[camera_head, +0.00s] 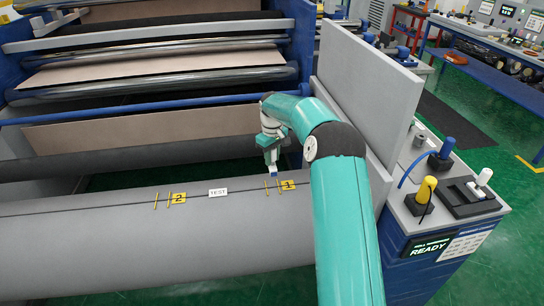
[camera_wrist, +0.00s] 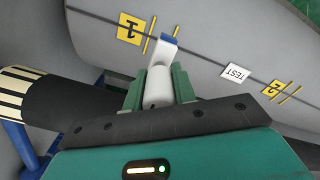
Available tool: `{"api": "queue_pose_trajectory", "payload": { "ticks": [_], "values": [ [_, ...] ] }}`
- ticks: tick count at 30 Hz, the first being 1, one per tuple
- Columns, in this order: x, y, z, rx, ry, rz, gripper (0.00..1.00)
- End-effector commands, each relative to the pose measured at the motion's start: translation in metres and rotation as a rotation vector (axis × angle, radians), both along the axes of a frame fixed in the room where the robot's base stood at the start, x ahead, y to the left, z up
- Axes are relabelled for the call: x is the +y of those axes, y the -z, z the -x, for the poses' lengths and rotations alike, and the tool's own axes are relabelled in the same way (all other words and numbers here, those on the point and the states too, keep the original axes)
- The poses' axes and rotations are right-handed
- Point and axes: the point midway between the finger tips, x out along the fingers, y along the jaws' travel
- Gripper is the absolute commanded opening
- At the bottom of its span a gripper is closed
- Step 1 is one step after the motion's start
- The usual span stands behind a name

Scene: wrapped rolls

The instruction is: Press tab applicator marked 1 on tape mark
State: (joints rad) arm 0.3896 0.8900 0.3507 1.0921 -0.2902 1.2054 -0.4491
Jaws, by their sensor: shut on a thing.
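My gripper (camera_head: 271,158) is shut on a white tab applicator (camera_wrist: 158,86) with a blue tip (camera_wrist: 169,40). No number shows on the applicator. The yellow tape mark labelled 1 (camera_head: 287,184) lies on the grey wrapped roll (camera_head: 120,248), beside two thin yellow lines. In the wrist view the label 1 (camera_wrist: 129,28) is left of the blue tip, and the tip sits at the yellow lines, partly covering the right one. In the head view the tip is at the lines' upper ends. I cannot tell whether it touches the roll.
Label 2 (camera_head: 178,197) with its lines and a white TEST label (camera_head: 218,192) lie further left on the roll. A grey upright panel (camera_head: 368,85) stands right of my arm. The console (camera_head: 440,215) reads READY and bears a yellow-topped tool (camera_head: 427,188) and a blue-topped one (camera_head: 446,149).

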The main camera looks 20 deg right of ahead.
Motion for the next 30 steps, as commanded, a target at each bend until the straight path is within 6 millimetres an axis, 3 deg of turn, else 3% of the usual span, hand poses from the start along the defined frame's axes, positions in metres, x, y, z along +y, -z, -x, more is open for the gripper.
{"api": "queue_pose_trajectory", "payload": {
  "ticks": [10,30],
  "values": [
    [-0.001,0.006,-0.001,-0.001,0.003,0.0,0.0],
    [-0.001,0.071,-0.001,-0.001,0.003,0.0,0.0]
  ]
}}
